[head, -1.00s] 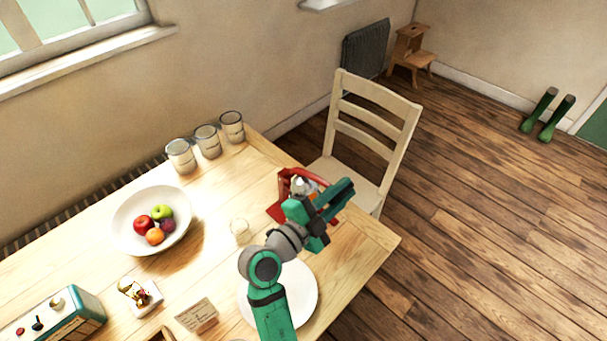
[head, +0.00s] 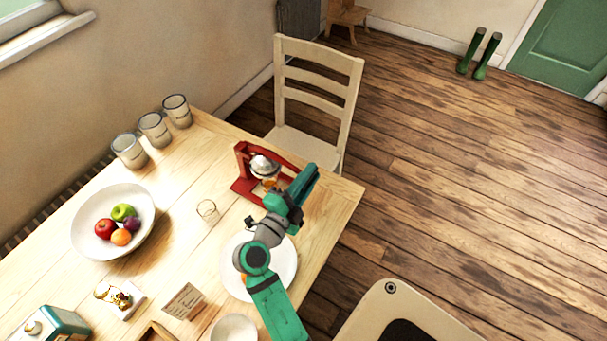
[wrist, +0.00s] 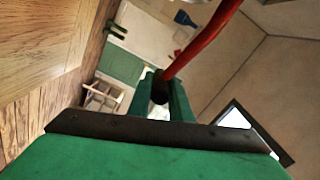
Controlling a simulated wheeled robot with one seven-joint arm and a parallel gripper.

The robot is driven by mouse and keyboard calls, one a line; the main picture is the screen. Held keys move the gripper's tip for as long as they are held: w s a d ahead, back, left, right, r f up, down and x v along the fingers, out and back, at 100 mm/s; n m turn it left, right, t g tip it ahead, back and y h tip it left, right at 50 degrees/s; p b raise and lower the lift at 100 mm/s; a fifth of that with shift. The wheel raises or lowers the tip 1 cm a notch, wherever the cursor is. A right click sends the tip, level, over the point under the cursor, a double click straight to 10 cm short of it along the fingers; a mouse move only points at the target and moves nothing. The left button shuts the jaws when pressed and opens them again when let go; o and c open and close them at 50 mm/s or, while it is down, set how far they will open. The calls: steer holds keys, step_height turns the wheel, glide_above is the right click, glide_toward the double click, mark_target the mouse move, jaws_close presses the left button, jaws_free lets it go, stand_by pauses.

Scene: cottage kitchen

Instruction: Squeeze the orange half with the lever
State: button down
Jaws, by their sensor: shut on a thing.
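The red juice press (head: 242,187) stands near the right end of the table, with a metal squeezing cup (head: 264,166) at its middle. A small orange patch (head: 270,183), likely the orange half, shows just under the cup, mostly hidden. My gripper (head: 305,178) is beside the press on its right. In the wrist view my gripper (wrist: 160,90) is shut on the dark grip at the end of the red lever (wrist: 205,38). In the head view the lever's end is hidden behind my gripper. A small clear glass (head: 207,210) stands left of the press.
A white plate (head: 284,285) lies under my arm. A fruit bowl (head: 84,233), several jars (head: 154,129), a small card (head: 183,301) and a white bowl (head: 234,328) are on the table. A wooden chair (head: 318,72) stands behind the press. The floor to the right is open.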

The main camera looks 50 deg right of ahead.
steer(key=shift+w+f, duration=0.1)
steer(key=shift+w, duration=0.1)
steer(key=c, duration=1.6)
jaws_free()
steer(key=shift+c, duration=0.2)
steer(key=shift+s+a, duration=0.1)
steer(key=shift+a, duration=0.05)
steer(key=s+a, duration=0.1)
steer(key=a, duration=0.9)
steer(key=shift+s+a, duration=0.25)
steer(key=shift+s, duration=0.05)
steer(key=shift+c, duration=0.2)
